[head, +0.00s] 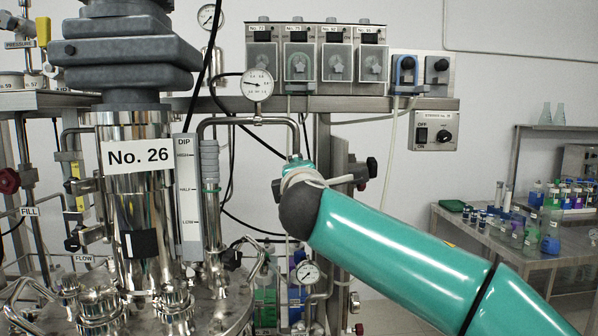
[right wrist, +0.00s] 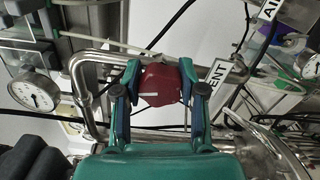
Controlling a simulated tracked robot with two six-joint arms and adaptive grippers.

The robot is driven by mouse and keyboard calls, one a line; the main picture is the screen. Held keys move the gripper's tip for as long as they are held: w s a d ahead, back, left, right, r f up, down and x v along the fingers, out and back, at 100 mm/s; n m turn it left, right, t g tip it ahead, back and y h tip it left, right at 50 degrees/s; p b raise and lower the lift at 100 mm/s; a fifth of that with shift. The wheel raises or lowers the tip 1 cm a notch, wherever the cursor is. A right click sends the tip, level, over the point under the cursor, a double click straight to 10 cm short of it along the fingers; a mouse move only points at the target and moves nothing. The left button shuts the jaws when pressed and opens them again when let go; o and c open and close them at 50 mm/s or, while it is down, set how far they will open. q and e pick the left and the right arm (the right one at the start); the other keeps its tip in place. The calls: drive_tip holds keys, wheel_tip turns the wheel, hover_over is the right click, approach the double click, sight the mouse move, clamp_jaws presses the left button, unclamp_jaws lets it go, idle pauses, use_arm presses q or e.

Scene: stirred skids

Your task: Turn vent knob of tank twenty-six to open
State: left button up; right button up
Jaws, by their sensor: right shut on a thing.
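Tank No. 26 (head: 139,204) stands at the left of the head view, a shiny metal vessel with a white number label. In the right wrist view a red knob (right wrist: 160,84) sits between the two fingers of my right gripper (right wrist: 160,90), which is shut on it. A white label ending in "ENT" (right wrist: 217,75) is just right of the knob. In the head view my teal right arm reaches from the lower right to the pipes beside the tank, and it hides the knob and fingers. My left gripper is not in view.
A gauge (head: 257,85) and bent pipes stand close to my right arm. A switch box (head: 435,131) hangs on the rail behind. A bench with bottles (head: 487,232) is at the right. A black cable crosses near the gripper in the right wrist view.

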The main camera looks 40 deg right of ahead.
drive_tip(key=shift+w+a+f+n, duration=0.2)
drive_tip(key=shift+f+n, duration=0.1)
drive_tip(key=shift+n, duration=0.5)
drive_tip(key=shift+f, duration=0.1)
drive_tip(key=o, duration=1.1)
drive_tip(key=shift+o, duration=0.2)
drive_tip(key=shift+s+r, duration=0.1)
drive_tip(key=shift+r, duration=0.1)
drive_tip(key=shift+s+r, duration=0.1)
drive_tip(key=shift+s, duration=0.05)
drive_tip(key=v, duration=1.1)
drive_tip(key=shift+s, duration=0.35)
drive_tip(key=shift+a, duration=0.1)
